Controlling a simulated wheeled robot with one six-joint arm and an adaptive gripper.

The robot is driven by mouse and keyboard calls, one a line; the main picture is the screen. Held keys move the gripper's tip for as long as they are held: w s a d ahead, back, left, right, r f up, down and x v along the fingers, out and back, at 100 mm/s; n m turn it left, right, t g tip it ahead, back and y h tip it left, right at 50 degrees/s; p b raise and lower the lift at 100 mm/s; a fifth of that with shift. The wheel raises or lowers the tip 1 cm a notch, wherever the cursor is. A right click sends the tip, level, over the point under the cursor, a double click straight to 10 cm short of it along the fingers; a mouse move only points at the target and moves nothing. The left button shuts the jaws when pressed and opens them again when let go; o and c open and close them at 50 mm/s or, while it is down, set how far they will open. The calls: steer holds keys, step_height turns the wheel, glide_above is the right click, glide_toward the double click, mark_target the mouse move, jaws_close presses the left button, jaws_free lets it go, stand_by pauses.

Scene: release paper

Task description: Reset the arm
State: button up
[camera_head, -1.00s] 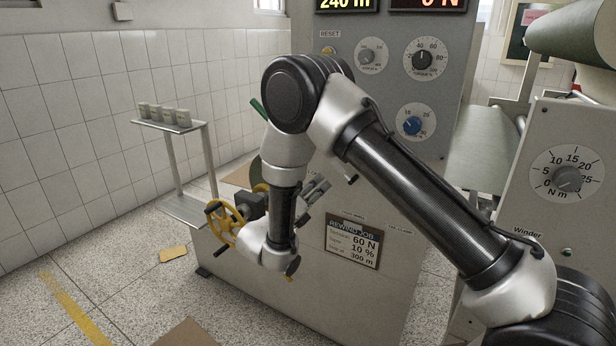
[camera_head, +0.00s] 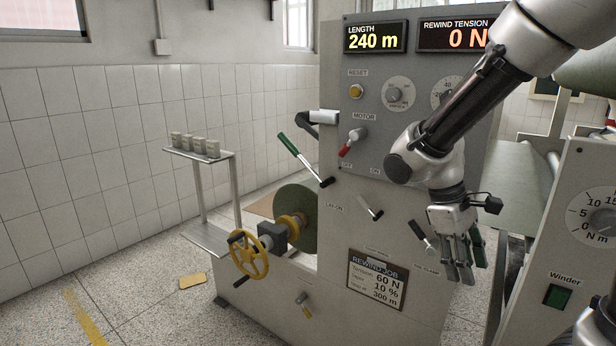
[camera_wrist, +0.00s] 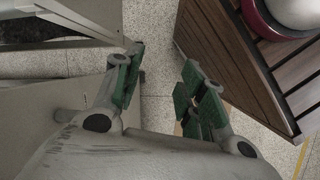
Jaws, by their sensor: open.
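My arm reaches in from the right in the head view and bends down in front of the grey machine panel (camera_head: 340,215). My gripper (camera_head: 465,268) hangs fingers-down, empty, at the right part of the panel, near a small dark-handled lever (camera_head: 421,233). I cannot tell whether it touches the panel. In the wrist view my gripper (camera_wrist: 165,90) shows two green-padded fingers spread apart with only speckled floor (camera_wrist: 157,60) between them. My forearm and wrist hide part of the dials.
A yellow handwheel (camera_head: 248,255), a green-handled lever (camera_head: 288,143) and a red-handled motor lever (camera_head: 352,141) stick out on the left. The winder cabinet (camera_head: 575,250) stands close on the right. A wooden slatted surface (camera_wrist: 235,50) lies right in the wrist view. Floor at left is mostly free.

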steer(key=s+d+r+m+t+y, duration=0.4)
steer(key=s+d+r+m+t, duration=0.1)
steer(key=r, duration=0.6)
steer(key=s+m+t, duration=0.1)
steer(key=s+m, duration=0.1)
steer(key=s, duration=0.1)
steer(key=shift+s+d+t, duration=0.3)
steer(key=shift+d, duration=0.1)
stand_by(0.9)
